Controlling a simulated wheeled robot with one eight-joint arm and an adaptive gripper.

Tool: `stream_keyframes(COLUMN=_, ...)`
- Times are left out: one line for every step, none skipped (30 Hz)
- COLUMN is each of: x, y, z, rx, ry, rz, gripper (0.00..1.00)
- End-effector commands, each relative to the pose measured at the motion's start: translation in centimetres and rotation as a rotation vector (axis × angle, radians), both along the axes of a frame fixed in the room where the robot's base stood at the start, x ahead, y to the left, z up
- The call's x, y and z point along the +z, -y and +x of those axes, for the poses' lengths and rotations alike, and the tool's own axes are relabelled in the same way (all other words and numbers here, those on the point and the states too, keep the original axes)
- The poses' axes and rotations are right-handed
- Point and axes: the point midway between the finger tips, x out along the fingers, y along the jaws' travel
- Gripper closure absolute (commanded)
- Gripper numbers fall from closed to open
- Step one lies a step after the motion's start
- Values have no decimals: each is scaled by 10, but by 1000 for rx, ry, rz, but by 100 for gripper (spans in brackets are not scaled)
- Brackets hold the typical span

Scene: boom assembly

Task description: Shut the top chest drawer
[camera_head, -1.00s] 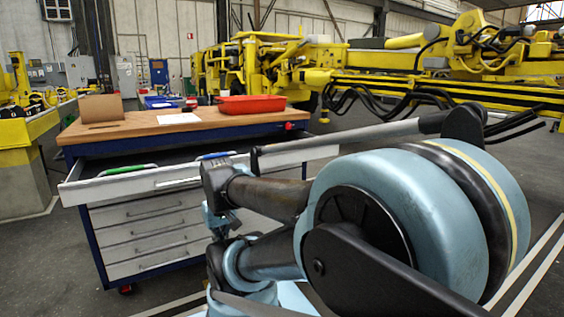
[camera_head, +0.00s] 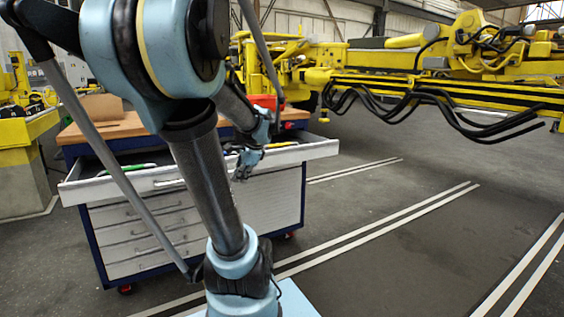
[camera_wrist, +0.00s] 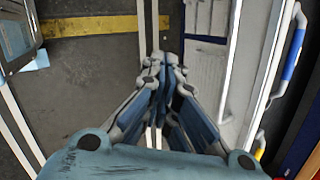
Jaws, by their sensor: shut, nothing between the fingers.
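The top chest drawer (camera_head: 110,187) is pulled out from the blue and white tool chest. Part of its front is hidden behind my arm. Its white edge also shows in the wrist view (camera_wrist: 268,70), on the right. My gripper (camera_head: 241,176) is shut and empty, pointing down at the drawer's front edge in the head view. In the wrist view my gripper (camera_wrist: 164,72) is left of the drawer edge, over the outside. I cannot tell whether it touches the drawer front.
A green-handled tool (camera_head: 128,169) and a blue-handled tool (camera_wrist: 294,52) lie in the drawer. The lower drawers (camera_head: 140,232) are shut. A cardboard box (camera_head: 100,107) and a red tray (camera_head: 264,101) stand on the wooden top. The floor to the right is clear; yellow machinery (camera_head: 420,85) stands behind.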

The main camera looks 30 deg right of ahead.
Motion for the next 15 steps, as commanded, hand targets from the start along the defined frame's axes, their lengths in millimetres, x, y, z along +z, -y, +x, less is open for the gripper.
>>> stream_keyframes(x=6, y=22, z=10, rx=-105, ry=8, rz=47, gripper=100)
stream_keyframes(x=10, y=33, z=15, rx=-165, ry=13, rz=78, gripper=100)
stream_keyframes(x=14, y=49, z=21, rx=-246, ry=21, rz=120, gripper=100)
stream_keyframes(x=17, y=61, z=26, rx=-307, ry=26, rz=152, gripper=100)
stream_keyframes(x=20, y=73, z=29, rx=-367, ry=33, rz=185, gripper=100)
stream_keyframes(x=24, y=90, z=34, rx=-446, ry=40, rz=228, gripper=100)
stream_keyframes(x=27, y=103, z=37, rx=-505, ry=47, rz=262, gripper=100)
stream_keyframes(x=29, y=116, z=40, rx=-564, ry=55, rz=295, gripper=100)
stream_keyframes(x=33, y=134, z=43, rx=-640, ry=64, rz=341, gripper=100)
stream_keyframes(x=35, y=148, z=45, rx=-695, ry=71, rz=374, gripper=100)
stream_keyframes(x=37, y=161, z=46, rx=-749, ry=80, rz=407, gripper=100)
stream_keyframes(x=40, y=178, z=47, rx=-815, ry=89, rz=449, gripper=100)
stream_keyframes(x=42, y=189, z=47, rx=-862, ry=97, rz=479, gripper=100)
stream_keyframes(x=43, y=200, z=47, rx=-905, ry=104, rz=507, gripper=100)
stream_keyframes(x=45, y=214, z=47, rx=-955, ry=113, rz=542, gripper=100)
